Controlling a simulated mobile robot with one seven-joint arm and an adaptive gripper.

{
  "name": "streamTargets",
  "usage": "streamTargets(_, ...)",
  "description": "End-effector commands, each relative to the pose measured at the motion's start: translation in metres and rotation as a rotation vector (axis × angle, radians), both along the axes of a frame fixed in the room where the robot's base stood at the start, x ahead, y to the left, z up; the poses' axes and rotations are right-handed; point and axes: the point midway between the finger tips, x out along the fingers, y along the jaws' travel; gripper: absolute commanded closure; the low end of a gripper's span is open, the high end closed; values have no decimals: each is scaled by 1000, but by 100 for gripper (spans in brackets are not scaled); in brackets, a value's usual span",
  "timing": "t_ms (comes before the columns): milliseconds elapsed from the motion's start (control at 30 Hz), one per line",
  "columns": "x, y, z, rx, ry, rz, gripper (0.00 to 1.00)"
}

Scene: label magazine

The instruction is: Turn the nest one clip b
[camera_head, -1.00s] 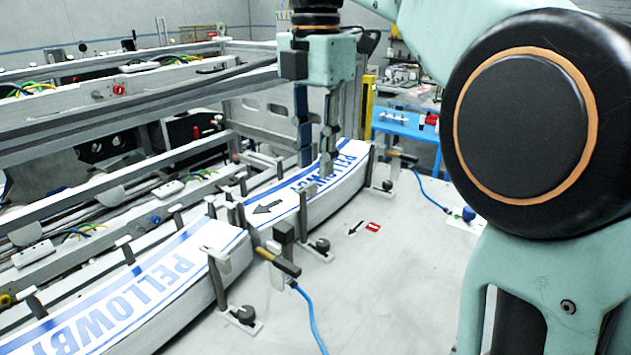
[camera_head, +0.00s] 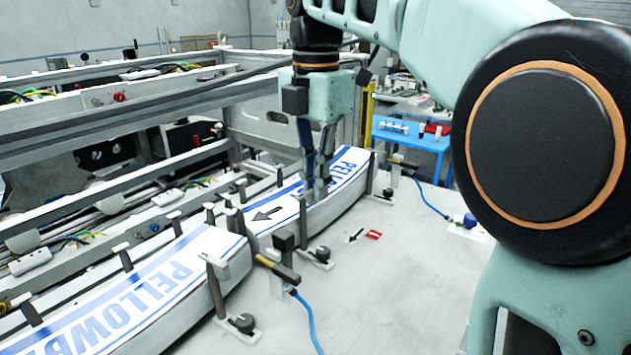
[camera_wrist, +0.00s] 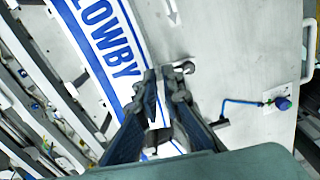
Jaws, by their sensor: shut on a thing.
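The right-hand stack of curved white labels with blue print (camera_head: 340,192) lies in its nest between upright posts. My gripper (camera_head: 317,195) points down over this stack, close to its front edge. In the wrist view its two dark fingers (camera_wrist: 161,78) come together beside the end of the blue lettering on the label (camera_wrist: 112,45). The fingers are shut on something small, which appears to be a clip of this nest. They hide it, and I cannot read a letter on it. A front post (camera_head: 302,218) stands just left of the fingers.
The left label stack (camera_head: 165,275) has its own posts and a black knob (camera_head: 242,322). A sensor (camera_head: 278,268) with a blue cable stands between the stacks. Grey rails (camera_head: 130,115) run behind. The table top in front (camera_head: 400,280) is mostly clear.

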Motion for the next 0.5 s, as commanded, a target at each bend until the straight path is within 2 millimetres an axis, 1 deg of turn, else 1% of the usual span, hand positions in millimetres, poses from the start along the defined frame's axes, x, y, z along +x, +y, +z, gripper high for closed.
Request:
streamTargets(267, -1, 0, 0, -1, 1, -17, 100)
streamTargets(500, -3, -2, 2, -1, 1, -117, 100)
